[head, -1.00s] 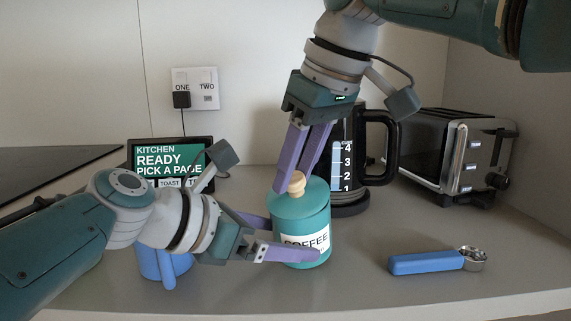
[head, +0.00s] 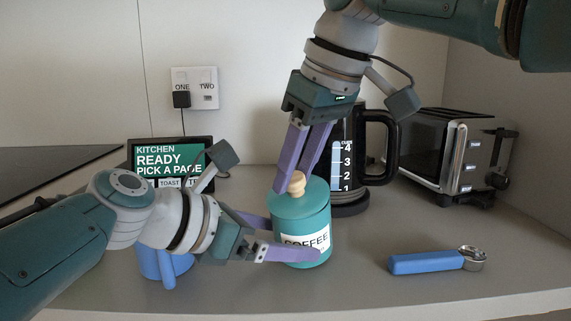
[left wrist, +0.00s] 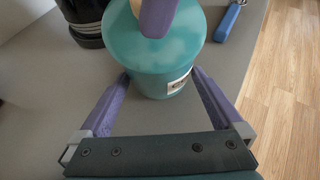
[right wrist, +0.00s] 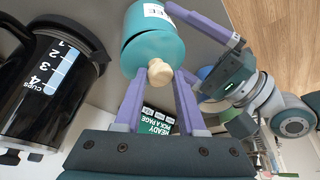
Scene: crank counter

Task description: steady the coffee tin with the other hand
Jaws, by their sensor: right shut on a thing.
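The teal coffee tin (head: 301,222) stands upright on the counter, with a white COFFEE label and a wooden knob (head: 296,183) on its lid. My right gripper (head: 294,181) comes down from above and is shut on the knob; the right wrist view shows the knob (right wrist: 159,73) between its fingertips. My left gripper (head: 292,240) is low at the tin, one finger in front and one behind. In the left wrist view its open fingers (left wrist: 161,76) lie on either side of the tin (left wrist: 155,60). I cannot tell whether they touch it.
A black kettle (head: 377,150) stands behind the tin, and a toaster (head: 450,155) is at the back right. A blue-handled scoop (head: 428,262) lies at the right front. A blue mug (head: 150,264) is partly hidden behind my left arm. A small screen (head: 170,158) stands at the back left.

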